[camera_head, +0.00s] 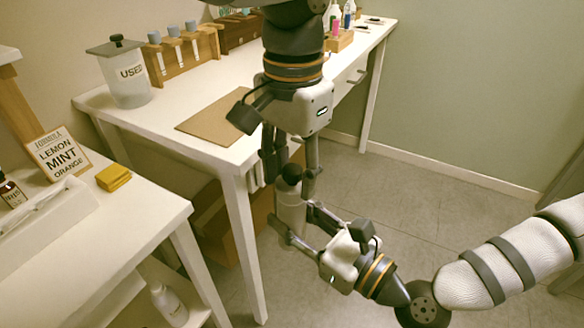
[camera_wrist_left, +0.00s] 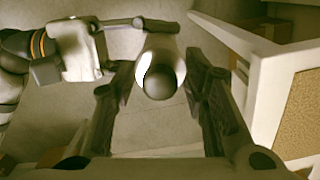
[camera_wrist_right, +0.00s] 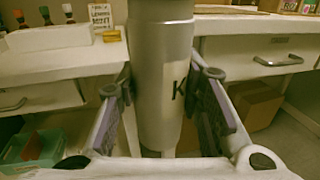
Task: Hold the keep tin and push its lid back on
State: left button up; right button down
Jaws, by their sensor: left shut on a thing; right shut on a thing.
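The keep tin (camera_wrist_right: 162,95) is a pale metal cylinder with a dark letter K on its side. It is upright in the air, between the fingers of my right gripper (camera_wrist_right: 162,84), which is shut on it. My left gripper (camera_head: 290,172) points down from above and is shut at the round dark knob (camera_wrist_left: 160,84) of the lid. The knob is right above the tin, which also shows in the head view (camera_head: 292,210). I cannot tell whether the lid is fully seated.
A white table (camera_head: 220,158) with a brown mat (camera_head: 213,123), a USED jar (camera_head: 127,82) and a wooden rack of tubes stands behind. A nearer white table (camera_head: 120,222) holds a LEMON MINT ORANGE sign and a yellow sponge (camera_head: 113,178). Floor is clear at right.

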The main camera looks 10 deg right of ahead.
pick_arm(q)
jog(key=shift+f, duration=0.55)
jog(key=o, duration=0.9)
notch_tip(320, 180, up, 12)
jog(key=shift+r, duration=0.1)
